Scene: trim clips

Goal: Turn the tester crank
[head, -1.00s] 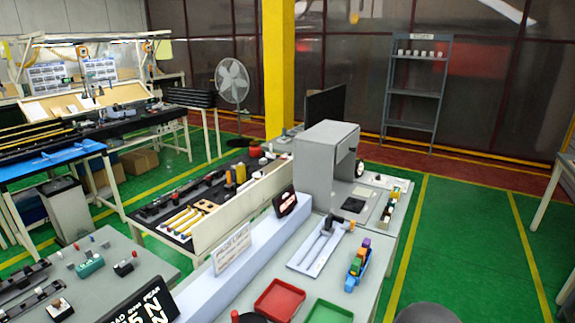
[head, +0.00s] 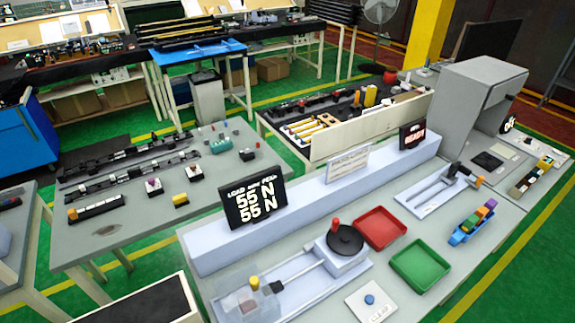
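The tester stands on the near grey bench in the head view. Its crank is a black round disc (head: 345,240) with an upright red knob (head: 335,223) at its upper left edge. The disc sits on a light grey block, and a rod (head: 292,273) runs from it to a clear fixture with a yellow-topped part (head: 254,283) at the lower left. A black display (head: 255,203) behind it reads "LOAD" and "PEAK", with 55 N on both lines. My gripper is not in view.
A red tray (head: 381,228) and a green tray (head: 420,265) lie right of the crank. A white plate with a blue button (head: 370,300) is in front. A grey box-shaped machine (head: 465,100) stands at the back right. Green floor is free at the lower right.

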